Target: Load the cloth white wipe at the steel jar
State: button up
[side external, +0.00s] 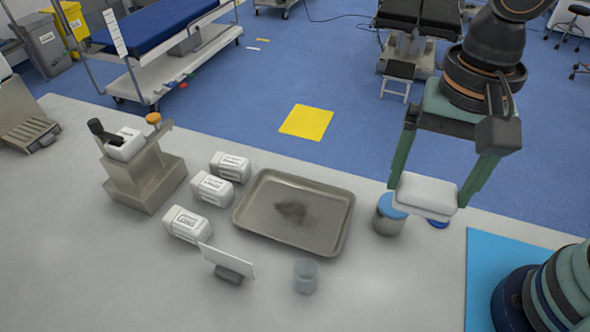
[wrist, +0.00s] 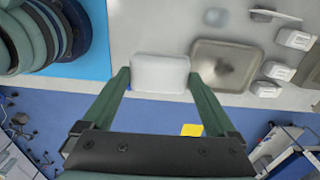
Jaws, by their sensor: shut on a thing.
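My gripper (side external: 432,190) is shut on a white wipe (side external: 427,192), a flat padded rectangle held between its two green fingers. In the wrist view the wipe (wrist: 160,73) sits between the fingertips. The steel jar (side external: 389,216) stands on the table just left of and below the wipe in the side view. The wipe partly covers the jar's right side. A blue disc shows on the jar's top, and a second blue round piece (side external: 438,223) shows just right of it, partly hidden. In the wrist view the jar is mostly hidden behind the wipe.
A steel tray (side external: 330,240) with a dark smudge lies left of the jar. A clear cup (side external: 306,276) and a white card on a stand (side external: 226,260) are in front. A blue mat (side external: 480,290) lies right, beside my base.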

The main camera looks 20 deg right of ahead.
jog(key=shift+w+d+f, duration=0.95)
jog(key=shift+w+f, duration=0.45)
jog(key=shift+f, duration=0.65)
jog(key=shift+w+d+f, duration=1)
jog(key=shift+w+f, duration=0.35)
jog(key=shift+f, duration=0.65)
jog(key=shift+w+d+f, duration=0.95)
jog(key=shift+w+f, duration=0.45)
jog(key=shift+f, duration=0.65)
jog(key=shift+f, duration=0.65)
notch_tip(320, 180, up, 7)
jog(key=shift+r, duration=0.1)
